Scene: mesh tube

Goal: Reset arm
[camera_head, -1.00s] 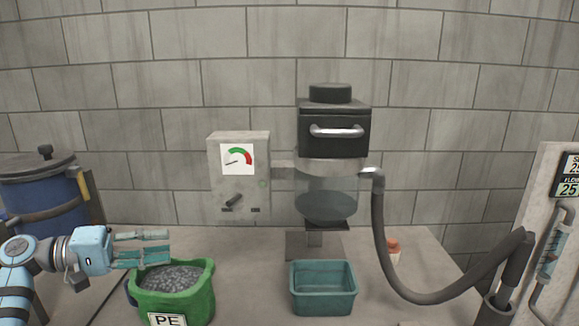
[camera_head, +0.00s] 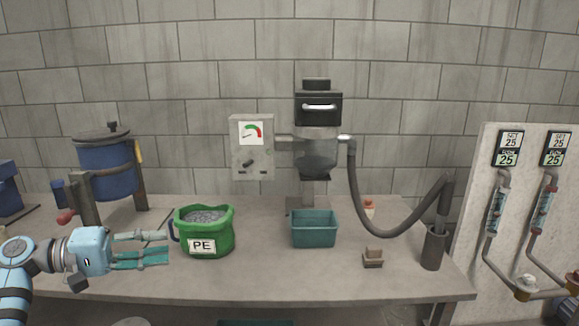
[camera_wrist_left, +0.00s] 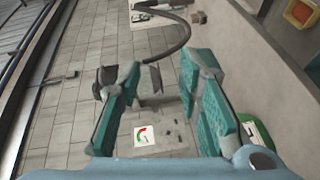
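My left gripper (camera_head: 152,249) reaches in from the left in the head view, at the front left of the table. Its teal fingers are apart with nothing between them, and they also show spread in the left wrist view (camera_wrist_left: 162,100). It is just left of a green bucket (camera_head: 206,247) labelled PE and filled with grey pellets. A part of the green bucket shows at the right edge of the fingers in the wrist view (camera_wrist_left: 258,133). My right gripper is not in either view.
A teal bin (camera_head: 314,232) stands on the table (camera_head: 300,278) below the black-topped hopper machine (camera_head: 318,110). A gauge box (camera_head: 252,155) is beside it. A grey hose (camera_head: 380,225) runs to a dark cylinder (camera_head: 434,248). A blue drum (camera_head: 108,170) stands left; a flowmeter panel (camera_head: 525,180) right.

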